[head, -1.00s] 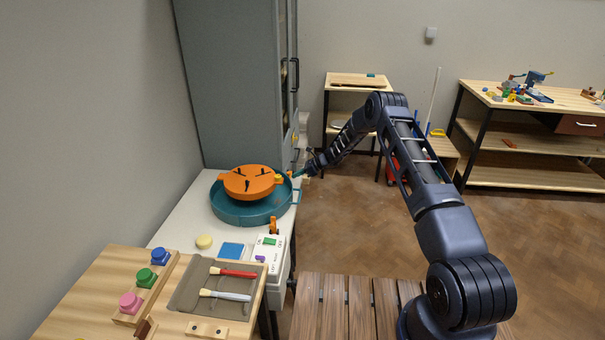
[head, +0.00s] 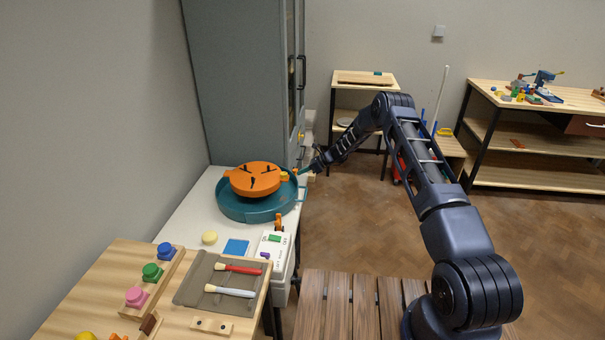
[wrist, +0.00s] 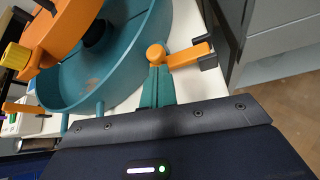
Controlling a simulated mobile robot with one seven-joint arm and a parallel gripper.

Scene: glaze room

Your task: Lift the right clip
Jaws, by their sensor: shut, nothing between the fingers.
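An orange clip (wrist: 185,55) with a round knob and dark end parts shows in the wrist view, beside the teal basin. My gripper (wrist: 157,72) has its teal fingers shut and empty, with the tips right at the knob's underside; whether they touch it I cannot tell. In the head view my gripper (head: 304,171) is at the right side of the teal basin (head: 258,214), where the clip is too small to make out clearly.
The basin stands on a white table (head: 201,205) against a grey cabinet (head: 240,80). A blue square (head: 236,247), a yellow round piece (head: 209,237) and a white box (head: 275,241) lie in front.

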